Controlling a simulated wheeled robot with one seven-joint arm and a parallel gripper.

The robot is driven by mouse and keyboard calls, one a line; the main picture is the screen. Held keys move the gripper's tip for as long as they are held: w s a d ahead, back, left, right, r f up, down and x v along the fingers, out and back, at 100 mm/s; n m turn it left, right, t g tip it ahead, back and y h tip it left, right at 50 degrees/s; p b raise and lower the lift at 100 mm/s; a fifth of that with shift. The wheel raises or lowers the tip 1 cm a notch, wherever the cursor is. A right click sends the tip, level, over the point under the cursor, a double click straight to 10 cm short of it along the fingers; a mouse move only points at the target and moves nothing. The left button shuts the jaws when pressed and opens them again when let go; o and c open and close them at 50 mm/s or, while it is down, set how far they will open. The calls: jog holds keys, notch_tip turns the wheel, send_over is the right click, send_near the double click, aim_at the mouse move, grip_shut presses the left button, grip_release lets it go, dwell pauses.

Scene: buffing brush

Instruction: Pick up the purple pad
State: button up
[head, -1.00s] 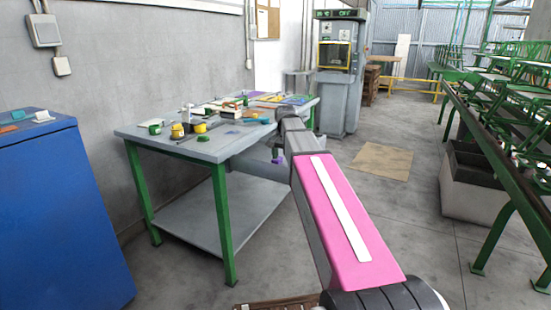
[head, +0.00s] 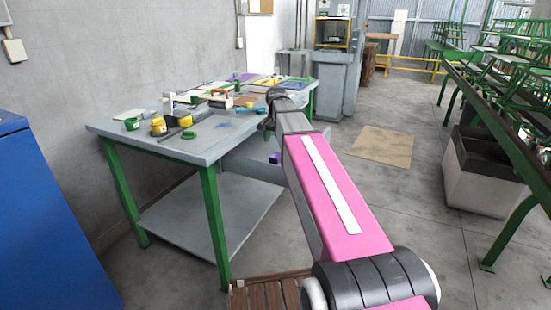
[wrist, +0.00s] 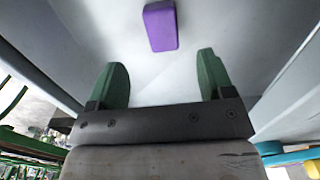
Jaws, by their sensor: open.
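The purple pad (wrist: 160,25) is a small purple block. It lies on a pale grey surface at the top of the wrist view, beyond my fingertips and roughly between their lines. A small purple block, seemingly the same pad, also shows in the head view (head: 274,158), beside my arm and below the tabletop level. My gripper (wrist: 162,82) has two green fingers, spread apart with nothing between them. It is not touching the pad. My pink arm hides the gripper in the head view.
A grey table (head: 150,145) with green legs holds jars, sheets and tools on top, with a bare lower shelf (head: 190,215). A blue cabinet (head: 45,220) stands at left. Grey bins (head: 480,190) and green racks are at right. Floor between is mostly clear.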

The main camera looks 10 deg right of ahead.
aim_at(276, 155)
jog(key=shift+w+f, duration=0.15)
jog(key=shift+f, duration=2.05)
jog(key=shift+w+f, duration=0.1)
jog(key=shift+f, duration=2.05)
jog(key=shift+c, duration=0.3)
jog(key=c, duration=0.9)
